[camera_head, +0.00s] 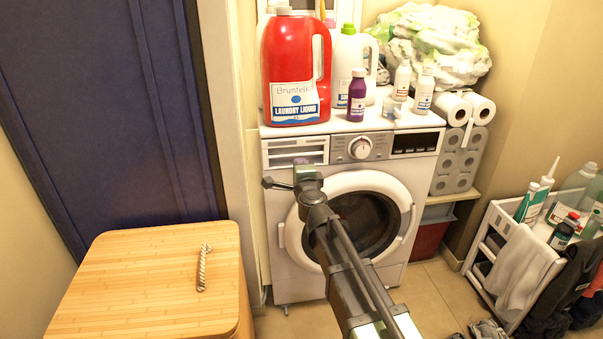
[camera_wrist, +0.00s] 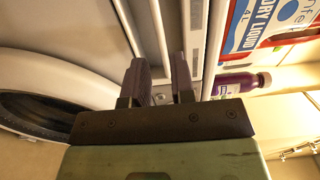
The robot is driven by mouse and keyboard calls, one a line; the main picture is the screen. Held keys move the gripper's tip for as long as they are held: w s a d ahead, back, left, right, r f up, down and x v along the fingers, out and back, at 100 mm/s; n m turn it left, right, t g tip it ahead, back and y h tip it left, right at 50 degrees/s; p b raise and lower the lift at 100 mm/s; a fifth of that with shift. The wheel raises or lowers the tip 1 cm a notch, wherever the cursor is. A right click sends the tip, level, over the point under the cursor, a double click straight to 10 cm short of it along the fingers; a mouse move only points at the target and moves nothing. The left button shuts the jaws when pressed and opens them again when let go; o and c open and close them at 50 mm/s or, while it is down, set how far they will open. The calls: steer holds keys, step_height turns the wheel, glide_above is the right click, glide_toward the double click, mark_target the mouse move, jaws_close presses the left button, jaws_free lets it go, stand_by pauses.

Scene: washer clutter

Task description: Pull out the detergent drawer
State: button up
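The white washing machine (camera_head: 290,262) stands against the wall with its round door (camera_head: 368,222) shut. The detergent drawer (camera_head: 296,148) is the slatted white panel at the upper left of its front. It looks flush with the front, left of the round dial (camera_head: 360,148). My gripper (camera_head: 303,163) is at the drawer's lower edge, partly hidden by my own wrist. In the wrist view, the two dark fingers of my gripper (camera_wrist: 163,82) are apart, with a gap between them and nothing clearly held. I cannot tell whether they touch the drawer.
A red detergent jug (camera_head: 295,75), a purple bottle (camera_head: 357,97) and white bottles stand on the washer. Paper rolls (camera_head: 458,150) are stacked to its right. A wooden-topped cabinet (camera_head: 140,285) is at front left, and a white rack (camera_head: 510,245) at right.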

mark_target(296, 153)
steer(key=x, duration=0.8)
steer(key=shift+w, duration=0.2)
jaws_close()
steer(key=shift+v, duration=2.35)
steer(key=shift+v, duration=2.2)
steer(key=shift+s, duration=0.1)
